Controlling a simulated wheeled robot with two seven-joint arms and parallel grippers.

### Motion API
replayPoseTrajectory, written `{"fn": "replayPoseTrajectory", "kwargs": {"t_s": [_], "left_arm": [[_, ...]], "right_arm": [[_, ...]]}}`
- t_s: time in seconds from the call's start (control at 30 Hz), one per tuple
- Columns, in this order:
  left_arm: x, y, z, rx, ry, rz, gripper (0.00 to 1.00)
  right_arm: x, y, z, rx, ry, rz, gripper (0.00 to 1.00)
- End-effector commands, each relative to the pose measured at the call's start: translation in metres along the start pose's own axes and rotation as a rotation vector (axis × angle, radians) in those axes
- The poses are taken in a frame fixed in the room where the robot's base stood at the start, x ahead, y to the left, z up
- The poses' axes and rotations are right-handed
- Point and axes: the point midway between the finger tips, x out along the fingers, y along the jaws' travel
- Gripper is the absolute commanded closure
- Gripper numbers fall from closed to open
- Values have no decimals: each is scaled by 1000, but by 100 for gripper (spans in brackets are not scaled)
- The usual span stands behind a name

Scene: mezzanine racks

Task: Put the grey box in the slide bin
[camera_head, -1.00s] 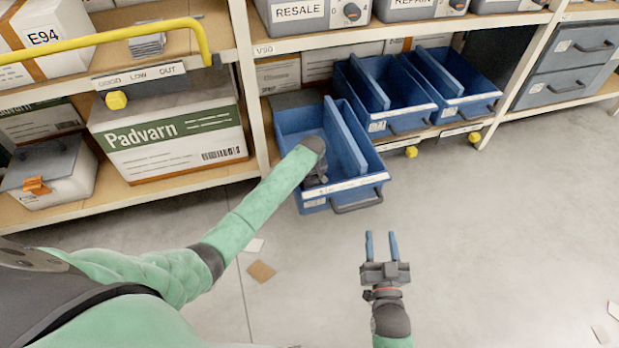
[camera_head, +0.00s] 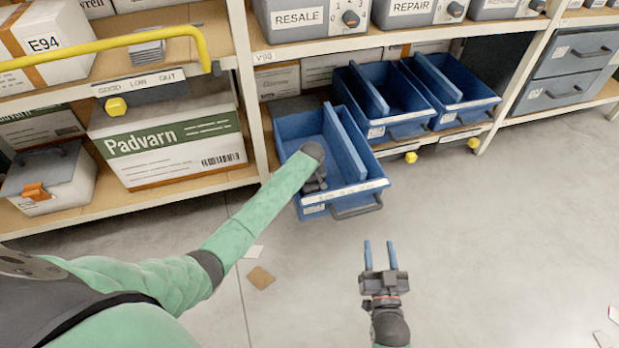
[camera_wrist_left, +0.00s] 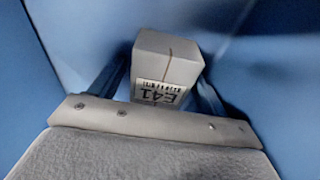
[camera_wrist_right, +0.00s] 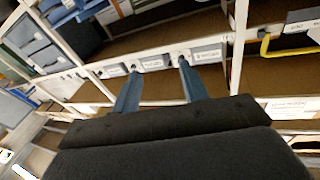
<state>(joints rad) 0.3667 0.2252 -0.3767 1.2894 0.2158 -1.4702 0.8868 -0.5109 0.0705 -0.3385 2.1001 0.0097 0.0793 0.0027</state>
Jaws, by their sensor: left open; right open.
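The slide bin (camera_head: 357,192) is a blue divided tray pulled out from the lower shelf, with a label strip and handle on its front. My left gripper (camera_head: 316,183) is down inside its left compartment, its fingers hidden by the arm in the head view. In the left wrist view the grey box (camera_wrist_left: 168,62), with a white E41 label, sits between the open fingers, blue bin walls around it. Whether the fingers touch it I cannot tell. My right gripper (camera_head: 379,246) is open and empty over the floor in front of the bin.
Two more blue bins (camera_head: 406,122) (camera_head: 466,108) stand on the shelf to the right. A Padvarn carton (camera_head: 175,150) and a white box with an orange latch (camera_head: 60,182) are to the left. A yellow rail (camera_head: 110,36) crosses the upper left. The floor at right is mostly clear.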

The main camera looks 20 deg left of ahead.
Motion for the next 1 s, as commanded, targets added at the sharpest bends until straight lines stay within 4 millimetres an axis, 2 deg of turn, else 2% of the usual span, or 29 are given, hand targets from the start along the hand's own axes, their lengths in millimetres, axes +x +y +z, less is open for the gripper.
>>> {"fn": "replayPoseTrajectory", "kwargs": {"t_s": [0.13,0.17,0.3,0.67,1.0], "left_arm": [[-7,0,0,0,0,0,24],[-9,0,-1,0,1,1,24],[-21,0,0,0,0,1,24],[-53,1,-1,0,1,2,24],[-84,1,-1,0,1,1,24]], "right_arm": [[5,0,-14,-5,36,-2,56],[5,1,-9,-4,16,-1,56],[-5,2,26,7,-89,5,56],[-32,4,95,32,-308,16,56],[-66,4,154,55,-508,24,56]]}}
